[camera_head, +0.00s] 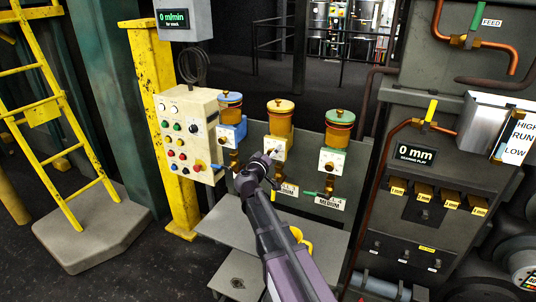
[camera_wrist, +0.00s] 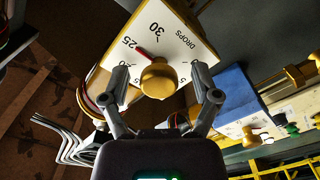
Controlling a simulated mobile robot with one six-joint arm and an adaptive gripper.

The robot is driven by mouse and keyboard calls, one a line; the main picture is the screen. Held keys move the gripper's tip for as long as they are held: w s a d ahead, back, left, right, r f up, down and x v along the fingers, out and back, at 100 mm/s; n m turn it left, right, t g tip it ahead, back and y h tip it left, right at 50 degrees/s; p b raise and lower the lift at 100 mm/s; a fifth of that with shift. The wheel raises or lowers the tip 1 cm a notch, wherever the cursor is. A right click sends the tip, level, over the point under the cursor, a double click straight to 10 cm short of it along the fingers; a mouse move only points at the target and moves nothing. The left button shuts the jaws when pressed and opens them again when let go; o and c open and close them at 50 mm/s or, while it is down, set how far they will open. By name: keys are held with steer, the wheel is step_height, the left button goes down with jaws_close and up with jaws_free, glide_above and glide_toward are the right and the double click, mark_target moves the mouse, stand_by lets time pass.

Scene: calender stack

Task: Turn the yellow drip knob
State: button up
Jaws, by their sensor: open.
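The yellow drip knob (camera_wrist: 158,80) sits on a white dial plate (camera_wrist: 172,38) marked "DROPS" with numbers, near the middle of the wrist view. Its red pointer lies near the 25. My gripper (camera_wrist: 159,72) is open, with one finger on each side of the knob and a visible gap on both sides. In the head view, my gripper (camera_head: 258,165) is in front of the middle, yellow oiler (camera_head: 279,124) and covers part of its lower area. I cannot tell how far the fingertips are from the dial plate in depth.
A blue oiler (camera_head: 230,112) stands to the left and a green oiler (camera_head: 337,130) to the right. A button panel (camera_head: 188,135) is farther left. A grey ledge (camera_head: 222,228) lies below. A blue block (camera_wrist: 236,90) is right of my gripper in the wrist view.

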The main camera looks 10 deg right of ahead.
steer(key=shift+s, duration=0.1)
steer(key=v, duration=1.2)
steer(key=s+d+f+m+g+y+p, duration=0.2)
steer(key=s+d+f+m+g+p, duration=0.1)
steer(key=s+d+f+g, duration=0.55)
steer(key=s+a+f+g+y+p, duration=0.1)
steer(key=s+f+g+y, duration=0.1)
steer(key=s+g+y, duration=0.1)
steer(key=s+a+f+n+g+y+p, duration=0.1)
steer(key=s+f+g+y, duration=0.1)
steer(key=s+y, duration=0.3)
steer(key=shift+s+a+f+g+y+p, duration=0.3)
steer(key=shift+s+g, duration=0.25)
steer(key=shift+s, duration=0.9)
